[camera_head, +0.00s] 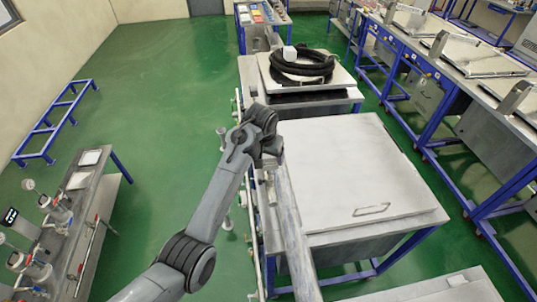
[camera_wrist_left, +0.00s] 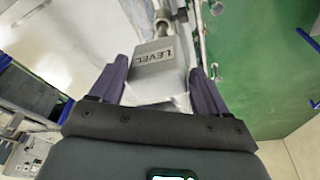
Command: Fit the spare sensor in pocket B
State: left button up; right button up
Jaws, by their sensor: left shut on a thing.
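In the left wrist view, a grey block marked LEVEL (camera_wrist_left: 153,75) sits between the two dark fingers of my left gripper (camera_wrist_left: 160,66), which is shut on it. A metal stem shows at the block's far end. I cannot tell whether the block is free or joined to something there. In the head view my left gripper (camera_head: 268,165) is at the left edge of the near white-lidded tank; the block is mostly hidden by the wrist. I cannot make out pocket B or its letter. My right gripper is not in view.
The near tank's flat white lid (camera_head: 345,170) is down, with a handle (camera_head: 372,209) near its front. A black coiled hose (camera_head: 302,66) lies on the tank behind. A side bench (camera_head: 100,215) with gauges and vessels stands left. Green floor (camera_head: 165,120) is clear between.

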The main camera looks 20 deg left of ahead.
pick_arm(q)
jog(key=shift+f, duration=0.2)
jog(key=o, duration=1)
jog(key=shift+r, duration=0.1)
jog(key=v, duration=0.6)
jog(key=shift+r+p, duration=0.3)
jog(key=shift+r, duration=0.1)
jog(key=shift+s, duration=0.15)
